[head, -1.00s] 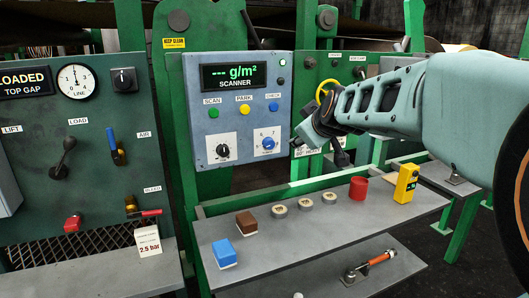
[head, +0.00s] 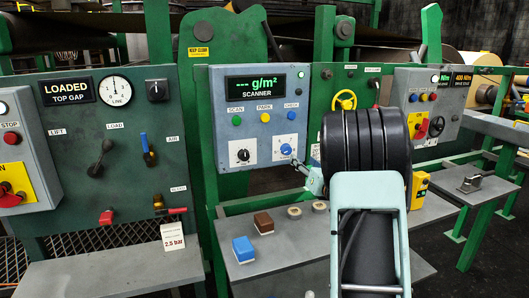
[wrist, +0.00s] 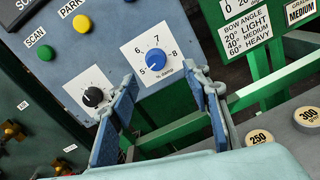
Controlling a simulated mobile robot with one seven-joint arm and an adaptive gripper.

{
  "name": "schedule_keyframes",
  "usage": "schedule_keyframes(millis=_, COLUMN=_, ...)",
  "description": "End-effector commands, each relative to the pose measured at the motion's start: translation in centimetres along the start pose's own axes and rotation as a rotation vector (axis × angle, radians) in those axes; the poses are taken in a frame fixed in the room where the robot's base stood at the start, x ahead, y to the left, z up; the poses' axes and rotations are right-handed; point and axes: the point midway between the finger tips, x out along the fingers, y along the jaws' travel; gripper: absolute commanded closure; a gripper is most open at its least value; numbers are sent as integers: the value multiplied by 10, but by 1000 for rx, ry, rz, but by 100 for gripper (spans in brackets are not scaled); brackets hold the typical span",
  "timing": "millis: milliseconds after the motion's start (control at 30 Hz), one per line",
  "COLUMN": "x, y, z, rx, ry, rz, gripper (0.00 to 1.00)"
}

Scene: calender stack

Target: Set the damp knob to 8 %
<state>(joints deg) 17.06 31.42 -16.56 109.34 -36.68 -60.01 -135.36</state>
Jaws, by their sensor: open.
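The damp knob is a blue dial (head: 285,149) on a white plate marked 5 to 8, at the lower right of the blue-grey scanner panel (head: 221,147). In the wrist view the blue knob (wrist: 156,61) shows just beyond and between my fingertips; I cannot tell whether they touch it. Its pointer is too small to read surely. My gripper (wrist: 162,78) is open, its two blue pads apart with nothing between them. In the head view my gripper (head: 299,165) is small beside the knob, partly hidden by my arm.
A black knob (head: 242,155) sits left of the blue one, close to the left finger in the wrist view. Green, yellow and blue buttons line the panel above. A grey shelf (head: 275,272) below holds blue and brown blocks and round weights. A green rail (wrist: 250,97) runs behind the fingers.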

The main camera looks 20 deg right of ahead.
Motion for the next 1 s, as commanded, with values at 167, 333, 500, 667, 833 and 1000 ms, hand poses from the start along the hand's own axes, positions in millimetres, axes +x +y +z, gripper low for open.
schedule_keyframes(millis=167, x=-2, y=-5, z=-7, rx=-68, ry=-2, rz=33, gripper=56)
schedule_keyframes(millis=333, x=19, y=-2, z=-7, rx=-71, ry=-2, rz=37, gripper=56)
schedule_keyframes(millis=500, x=49, y=-2, z=-7, rx=-68, ry=-2, rz=35, gripper=56)
schedule_keyframes(millis=667, x=75, y=-1, z=-7, rx=-69, ry=-2, rz=34, gripper=56)
schedule_keyframes(millis=833, x=93, y=-1, z=-7, rx=-69, ry=-2, rz=33, gripper=56)
schedule_keyframes(millis=1000, x=101, y=-1, z=-7, rx=-69, ry=-3, rz=33, gripper=56)
